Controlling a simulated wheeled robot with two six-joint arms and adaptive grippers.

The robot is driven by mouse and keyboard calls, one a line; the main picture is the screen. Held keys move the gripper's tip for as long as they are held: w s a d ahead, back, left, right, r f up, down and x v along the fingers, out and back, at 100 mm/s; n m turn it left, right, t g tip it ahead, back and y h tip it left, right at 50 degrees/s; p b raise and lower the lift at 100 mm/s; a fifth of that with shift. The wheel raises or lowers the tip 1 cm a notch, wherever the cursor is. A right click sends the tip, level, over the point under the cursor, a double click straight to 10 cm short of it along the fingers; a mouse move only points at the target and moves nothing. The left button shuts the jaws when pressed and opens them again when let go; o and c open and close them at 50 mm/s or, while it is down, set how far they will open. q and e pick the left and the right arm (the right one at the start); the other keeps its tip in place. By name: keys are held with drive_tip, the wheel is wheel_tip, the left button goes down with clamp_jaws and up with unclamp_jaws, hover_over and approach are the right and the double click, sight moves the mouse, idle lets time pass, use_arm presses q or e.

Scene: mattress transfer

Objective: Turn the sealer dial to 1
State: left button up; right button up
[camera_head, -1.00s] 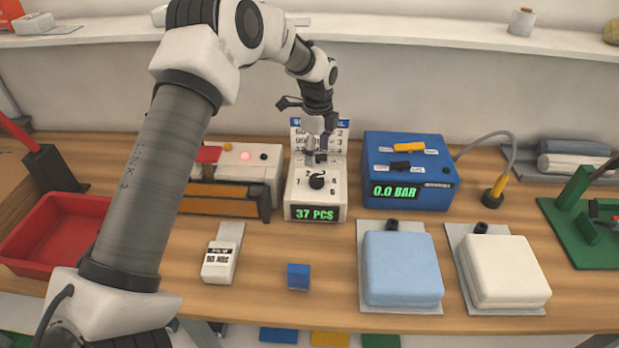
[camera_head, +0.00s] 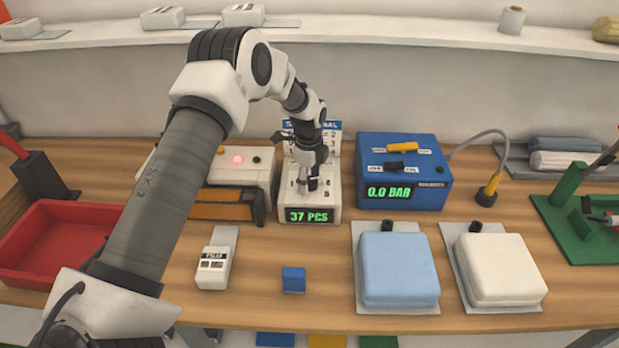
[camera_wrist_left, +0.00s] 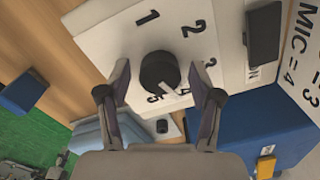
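The black dial (camera_wrist_left: 158,72) sits on a white box (camera_head: 309,216) with a green "37 PCS" display. In the left wrist view, numbers 1 to 5 show around the dial. Its white pointer is turned to the lower right, close to the 4. My left gripper (camera_wrist_left: 159,78) is open, with one finger on each side of the dial and gaps visible between. In the head view my left gripper (camera_head: 312,186) is over the box top and hides most of the dial. My right gripper is not in view.
A printed card (camera_head: 333,140) stands behind the box. A blue "0.0 BAR" unit (camera_head: 403,171) is close on its right, and a device with a red light (camera_head: 262,166) on its left. A blue cube (camera_head: 293,280) and two pads (camera_head: 398,268) lie in front.

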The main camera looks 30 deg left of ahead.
use_arm(q)
drive_tip(key=c, duration=0.8)
